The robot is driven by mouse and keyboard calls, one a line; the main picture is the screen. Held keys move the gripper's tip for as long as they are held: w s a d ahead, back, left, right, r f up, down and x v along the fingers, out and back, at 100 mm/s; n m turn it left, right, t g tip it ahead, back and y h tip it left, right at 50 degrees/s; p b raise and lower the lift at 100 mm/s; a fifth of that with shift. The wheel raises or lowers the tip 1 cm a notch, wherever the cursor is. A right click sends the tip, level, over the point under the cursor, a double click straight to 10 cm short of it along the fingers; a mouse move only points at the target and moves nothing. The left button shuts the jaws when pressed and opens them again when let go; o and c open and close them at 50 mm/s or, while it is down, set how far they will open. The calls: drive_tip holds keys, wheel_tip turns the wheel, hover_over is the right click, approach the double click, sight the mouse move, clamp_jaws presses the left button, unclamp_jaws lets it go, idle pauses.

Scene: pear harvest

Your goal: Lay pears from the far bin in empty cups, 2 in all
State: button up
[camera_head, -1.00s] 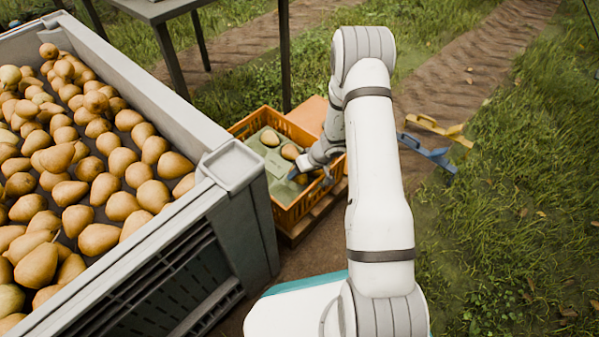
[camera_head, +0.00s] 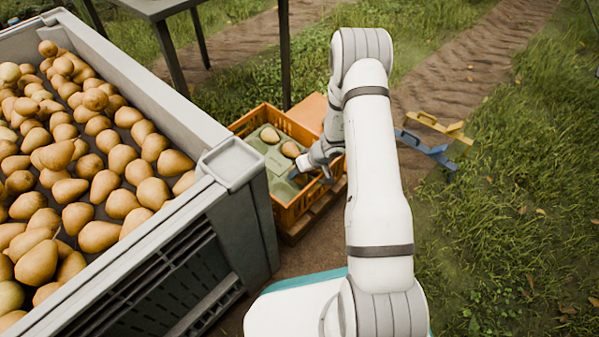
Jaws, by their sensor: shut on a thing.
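A large grey bin (camera_head: 232,163) full of yellow-brown pears (camera_head: 97,237) fills the left side. An orange crate (camera_head: 294,212) stands right of it with a green cupped tray (camera_head: 276,163) inside. Two pears show on the tray, one at the back (camera_head: 269,135) and one nearer the middle (camera_head: 290,149). My gripper (camera_head: 309,178) is low over the right part of the tray and is shut on a pear, which the fingers and wrist largely hide. I cannot tell whether the pear touches a cup. My arm covers the crate's right side.
A grey table (camera_head: 160,8) stands behind the crate. A blue object (camera_head: 425,149) and a yellow one (camera_head: 440,128) lie on the grass at right. The dirt track and grass on the right are otherwise open.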

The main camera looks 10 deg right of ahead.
drive_tip(key=o, duration=1.1)
drive_tip(key=shift+o, duration=0.2)
drive_tip(key=shift+r, duration=0.1)
drive_tip(key=p+v, duration=0.2)
drive_tip(key=v, duration=0.5)
drive_tip(key=shift+r+p, duration=0.35)
drive_tip(key=shift+p, duration=0.05)
